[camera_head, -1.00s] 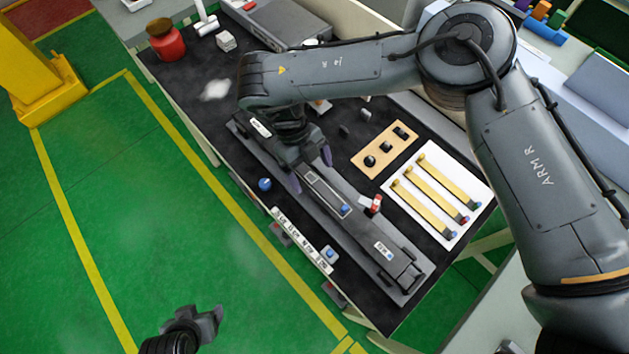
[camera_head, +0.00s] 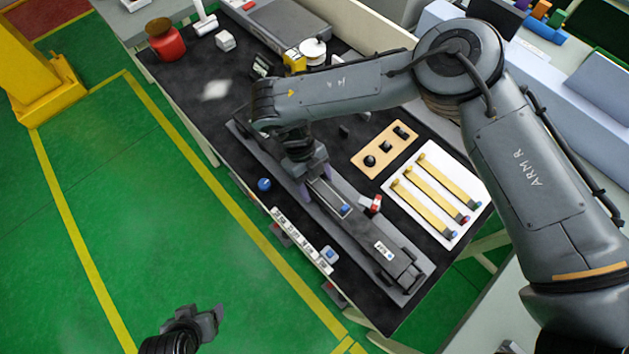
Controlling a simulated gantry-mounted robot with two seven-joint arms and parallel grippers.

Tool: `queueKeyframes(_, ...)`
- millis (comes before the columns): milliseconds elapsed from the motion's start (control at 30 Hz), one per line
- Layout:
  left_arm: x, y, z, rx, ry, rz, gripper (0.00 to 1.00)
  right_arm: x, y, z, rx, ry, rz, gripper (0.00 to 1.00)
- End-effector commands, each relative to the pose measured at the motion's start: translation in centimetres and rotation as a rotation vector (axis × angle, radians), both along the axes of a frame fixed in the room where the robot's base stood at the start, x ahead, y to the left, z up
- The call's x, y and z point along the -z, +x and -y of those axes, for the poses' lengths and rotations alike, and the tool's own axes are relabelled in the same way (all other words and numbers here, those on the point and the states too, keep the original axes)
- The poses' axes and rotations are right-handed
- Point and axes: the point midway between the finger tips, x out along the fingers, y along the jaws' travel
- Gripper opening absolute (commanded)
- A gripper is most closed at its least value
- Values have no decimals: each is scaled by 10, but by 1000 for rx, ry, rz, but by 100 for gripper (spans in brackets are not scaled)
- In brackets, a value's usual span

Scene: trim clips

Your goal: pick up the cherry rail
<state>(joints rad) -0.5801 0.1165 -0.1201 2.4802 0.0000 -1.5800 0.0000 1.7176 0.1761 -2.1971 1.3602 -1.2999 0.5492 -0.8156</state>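Three yellow rails lie side by side on a white board (camera_head: 428,225) at the right of the black table. Their lower ends are blue, red and green. The middle rail (camera_head: 430,190) has the red end; no name on it can be read, so I cannot be sure it is the cherry rail. My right gripper (camera_head: 317,183) is left of the rails, low over the long grey fixture (camera_head: 365,232). Its fingers look apart, with part of the fixture between them; the contact is unclear. My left gripper (camera_head: 212,322) is over the green floor, away from the table, its finger gap unclear.
A tan board with black parts (camera_head: 385,150) lies above the rails. A small red-and-white item (camera_head: 372,203) sits between fixture and rails. A blue ball (camera_head: 264,184) is at the table's left edge. A red jar (camera_head: 165,40) stands at the back.

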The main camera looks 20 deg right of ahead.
Motion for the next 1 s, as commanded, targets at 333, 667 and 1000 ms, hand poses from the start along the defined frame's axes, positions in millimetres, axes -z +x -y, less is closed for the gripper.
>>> queueKeyframes(333, 0, 0, -2, 6, 9, 0, 68, -1, 0, 0, 0, 0, 1, 26)
queueKeyframes(667, -1, 0, -2, 4, 7, 0, 68, -7, 1, 0, 0, 0, 1, 26)
queueKeyframes(1000, -4, 0, 1, -3, -4, 0, 68, -44, 1, -1, -1, 2, 4, 26)
